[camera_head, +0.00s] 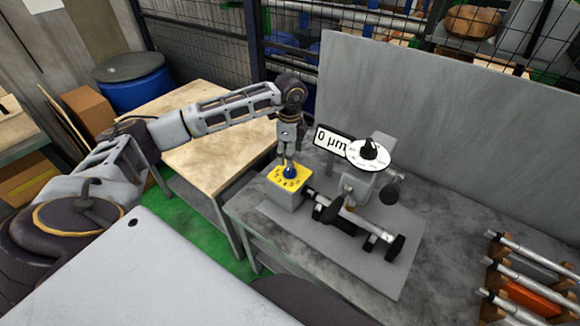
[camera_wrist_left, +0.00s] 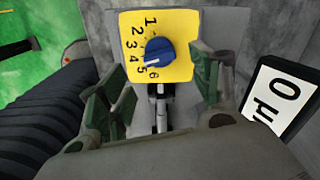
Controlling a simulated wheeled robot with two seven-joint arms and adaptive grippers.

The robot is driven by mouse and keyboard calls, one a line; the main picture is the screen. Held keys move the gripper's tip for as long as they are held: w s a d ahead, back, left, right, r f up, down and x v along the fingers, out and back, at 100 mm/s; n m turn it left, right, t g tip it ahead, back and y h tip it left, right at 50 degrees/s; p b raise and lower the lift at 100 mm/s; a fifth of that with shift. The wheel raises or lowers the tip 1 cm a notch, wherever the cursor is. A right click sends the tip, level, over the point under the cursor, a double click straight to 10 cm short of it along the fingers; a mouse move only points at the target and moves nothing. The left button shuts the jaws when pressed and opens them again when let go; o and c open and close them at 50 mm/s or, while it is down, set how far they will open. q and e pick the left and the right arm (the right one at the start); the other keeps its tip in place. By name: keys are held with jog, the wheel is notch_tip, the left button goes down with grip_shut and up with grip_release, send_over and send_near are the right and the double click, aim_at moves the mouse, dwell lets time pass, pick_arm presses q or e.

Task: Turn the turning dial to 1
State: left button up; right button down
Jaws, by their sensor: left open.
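The turning dial is a blue knob (camera_wrist_left: 160,52) on a yellow plate (camera_wrist_left: 185,22) numbered 1 to 6. A pale mark on the knob points toward the 5. In the head view the yellow plate (camera_head: 299,173) tops a grey box at the left end of the machine, and the blue knob (camera_head: 290,171) shows below my gripper. My left gripper (camera_head: 287,157) points down over the dial. In the wrist view the green fingers of my left gripper (camera_wrist_left: 157,85) are apart, with the knob between and beyond them; contact cannot be told. My right gripper is out of view.
A rack of metal shafts (camera_head: 520,275) is at the right. A wooden table (camera_head: 205,150) lies left.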

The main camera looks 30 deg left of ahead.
aim_at(290, 170)
pick_arm(q)
jog(key=shift+f+p, duration=0.6)
jog(key=shift+f, duration=3.05)
jog(key=c, duration=1)
